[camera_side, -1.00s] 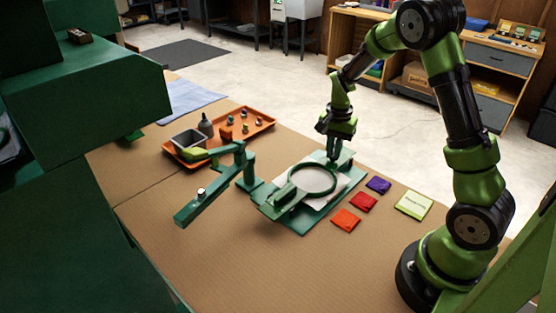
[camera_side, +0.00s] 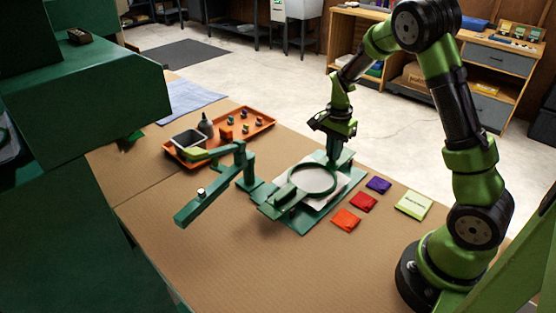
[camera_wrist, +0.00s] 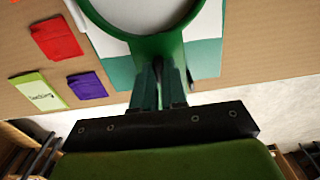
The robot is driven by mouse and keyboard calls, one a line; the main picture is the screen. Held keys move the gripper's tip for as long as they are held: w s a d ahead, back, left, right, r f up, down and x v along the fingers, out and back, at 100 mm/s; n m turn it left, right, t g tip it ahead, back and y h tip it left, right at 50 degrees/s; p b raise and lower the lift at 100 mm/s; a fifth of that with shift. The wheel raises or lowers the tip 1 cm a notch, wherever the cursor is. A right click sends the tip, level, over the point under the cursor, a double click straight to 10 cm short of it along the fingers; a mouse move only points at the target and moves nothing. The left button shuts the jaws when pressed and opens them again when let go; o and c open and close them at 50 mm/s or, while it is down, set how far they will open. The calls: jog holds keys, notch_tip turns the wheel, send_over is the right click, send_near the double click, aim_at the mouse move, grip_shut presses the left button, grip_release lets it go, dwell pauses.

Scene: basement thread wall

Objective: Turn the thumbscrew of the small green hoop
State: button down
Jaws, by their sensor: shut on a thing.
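The small green hoop (camera_side: 336,180) lies over a white sheet on a green base plate (camera_side: 308,220) on the brown table. My gripper (camera_side: 333,158) points down at the far edge of the hoop. In the wrist view the hoop's rim (camera_wrist: 176,45) runs across the top, with my gripper's two fingers (camera_wrist: 160,80) close together at its near edge. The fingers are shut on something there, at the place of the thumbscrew. The thumbscrew itself is hidden between and behind the fingers.
A green arm-like fixture (camera_side: 205,197) stands left of the hoop. An orange tray (camera_side: 262,122) with small items is behind it. Red (camera_side: 363,201), orange (camera_side: 346,219) and purple (camera_side: 378,185) squares and a pale green card (camera_side: 413,205) lie to the right. The front table is clear.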

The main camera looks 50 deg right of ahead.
jog(key=c, duration=1.2)
grip_release()
jog(key=shift+o, duration=0.2)
notch_tip(320, 180, up, 17)
jog(key=shift+f, duration=0.1)
jog(key=s+a+r+n+t+y, duration=0.1)
jog(key=s+a+n+t, duration=0.2)
jog(key=s+a+n, duration=0.4)
jog(key=s+a+r+n+t+y, duration=0.1)
jog(key=s+a+r+n+t, duration=0.1)
jog(key=s+a+n+t, duration=0.2)
jog(key=s+a+n, duration=0.3)
jog(key=a, duration=0.4)
jog(key=shift+a, duration=0.35)
